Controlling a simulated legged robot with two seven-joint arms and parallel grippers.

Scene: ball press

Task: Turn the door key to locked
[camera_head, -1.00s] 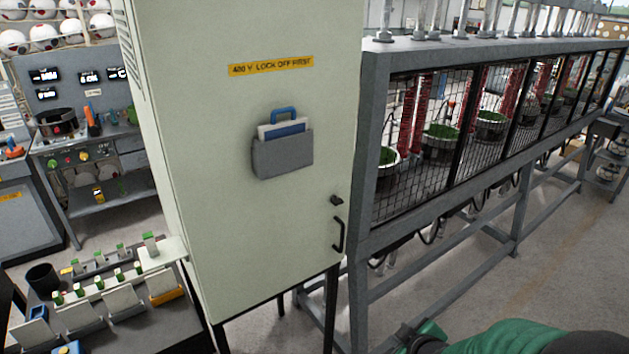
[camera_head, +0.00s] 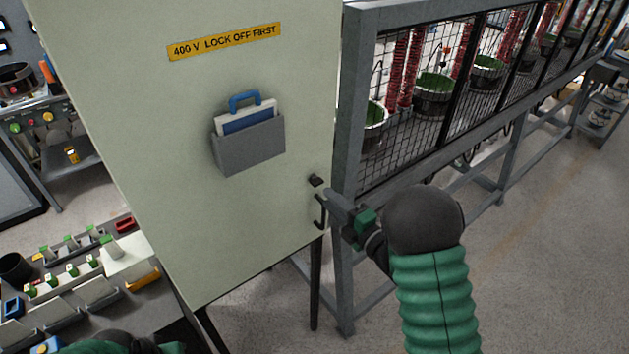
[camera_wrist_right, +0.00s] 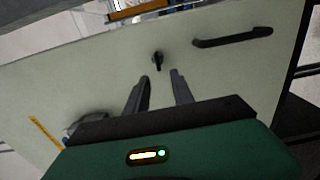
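The door key (camera_head: 316,181) is a small dark knob on the pale cabinet door (camera_head: 190,100), near its right edge. A black handle (camera_head: 320,212) sits just below it. In the right wrist view the key (camera_wrist_right: 157,60) stands out from the door a little beyond the fingertips, and the handle (camera_wrist_right: 232,37) is at the upper right. My right gripper (camera_head: 335,196) is at the door's right edge, close to the key and handle. In the right wrist view its two fingers (camera_wrist_right: 160,77) are apart with nothing between them. My left gripper is not clearly seen; only part of the left arm shows at the bottom left.
A grey document pocket (camera_head: 249,148) is on the door below a yellow label (camera_head: 224,41). A grey-framed mesh cage (camera_head: 346,100) stands right of the cabinet. A bench with small parts (camera_head: 150,310) is at the lower left. The floor at right is open.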

